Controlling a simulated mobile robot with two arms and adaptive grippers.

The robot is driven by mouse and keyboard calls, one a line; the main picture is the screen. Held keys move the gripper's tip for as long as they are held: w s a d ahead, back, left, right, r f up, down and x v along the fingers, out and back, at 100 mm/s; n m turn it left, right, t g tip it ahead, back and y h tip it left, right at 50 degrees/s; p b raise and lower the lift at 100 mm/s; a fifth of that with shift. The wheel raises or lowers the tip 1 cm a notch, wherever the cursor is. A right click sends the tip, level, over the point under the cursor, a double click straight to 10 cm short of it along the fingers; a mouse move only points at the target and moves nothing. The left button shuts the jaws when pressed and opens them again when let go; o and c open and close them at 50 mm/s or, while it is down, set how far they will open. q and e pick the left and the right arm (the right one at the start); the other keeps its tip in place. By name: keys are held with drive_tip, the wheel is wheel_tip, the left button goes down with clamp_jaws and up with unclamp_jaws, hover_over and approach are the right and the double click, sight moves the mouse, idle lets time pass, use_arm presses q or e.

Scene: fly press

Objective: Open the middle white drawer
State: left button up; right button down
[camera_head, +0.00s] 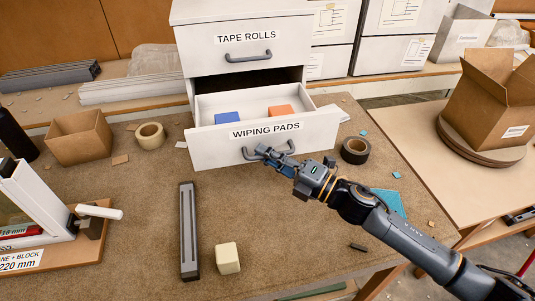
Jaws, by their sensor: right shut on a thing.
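The white drawer unit (245,60) stands at the back of the brown bench. Its top drawer, labelled TAPE ROLLS, is closed. The drawer labelled WIPING PADS (212,146) is pulled out, with a blue pad (227,118) and an orange pad (280,110) inside. My right gripper (266,152) is shut on the dark handle (287,151) of this drawer, its arm coming in from the lower right. Whether another drawer lies below is hidden by the open one. My left gripper is not in view.
A cardboard box (79,138) and a tan tape roll (150,135) lie left of the drawer. A black tape roll (355,150) lies right of it. A long grey bar (189,230) and a cream block (227,258) lie in front.

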drive_tip(key=c, duration=1.4)
unclamp_jaws()
drive_tip(key=shift+s+d+f, duration=0.1)
drive_tip(key=shift+d, duration=0.2)
drive_tip(key=v, duration=1.1)
drive_tip(key=shift+s, duration=0.1)
